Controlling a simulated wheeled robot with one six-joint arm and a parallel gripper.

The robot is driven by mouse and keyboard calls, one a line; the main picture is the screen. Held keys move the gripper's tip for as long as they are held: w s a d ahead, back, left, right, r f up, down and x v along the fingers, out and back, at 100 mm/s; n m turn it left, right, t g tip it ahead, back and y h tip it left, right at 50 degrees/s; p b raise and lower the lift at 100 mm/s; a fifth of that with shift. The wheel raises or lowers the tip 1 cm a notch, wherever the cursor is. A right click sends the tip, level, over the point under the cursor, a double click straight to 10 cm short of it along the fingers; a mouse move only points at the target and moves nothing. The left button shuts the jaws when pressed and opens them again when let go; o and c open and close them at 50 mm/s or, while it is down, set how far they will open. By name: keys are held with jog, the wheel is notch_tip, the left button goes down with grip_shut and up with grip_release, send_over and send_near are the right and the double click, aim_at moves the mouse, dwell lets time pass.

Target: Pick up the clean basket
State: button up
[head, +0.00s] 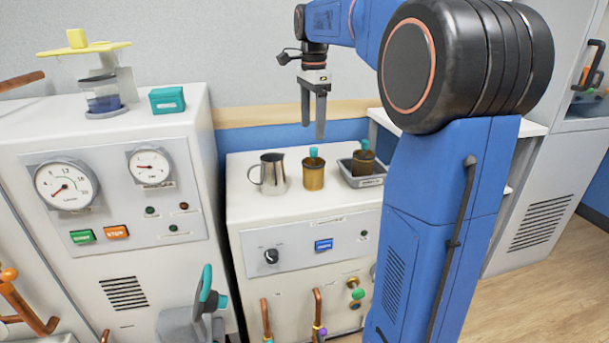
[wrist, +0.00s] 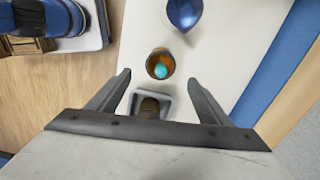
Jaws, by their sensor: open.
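A bright brass basket (head: 313,177) with a teal knob stands upright on the white cabinet top. A darker, brown basket (head: 363,163) with a teal knob sits in a small grey tray (head: 366,182) to its right. I cannot read the tray's label. My gripper (head: 313,129) is open and empty, pointing down above the cabinet top, apart from both baskets. In the wrist view the bright basket (wrist: 153,59) shows just beyond and between the fingertips (wrist: 159,77). The dark basket (wrist: 149,107) in its tray lies nearer the palm, between the fingers.
A steel jug (head: 273,176) stands left of the bright basket. A taller white machine (head: 130,200) with gauges is at the left, with a teal box (head: 167,100) on top. My blue column hides part of the cabinet's right side.

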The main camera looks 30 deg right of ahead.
aim_at(311, 162)
jog(key=shift+w+d, duration=0.1)
jog(key=shift+w, duration=0.15)
jog(key=shift+f, duration=0.25)
notch_tip(311, 162, down, 11)
jog(key=shift+f, duration=0.15)
jog(key=f, duration=0.4)
jog(key=shift+s+d, duration=0.15)
jog(key=shift+d, duration=0.15)
jog(key=shift+f, duration=0.75)
jog(key=c, duration=1.2)
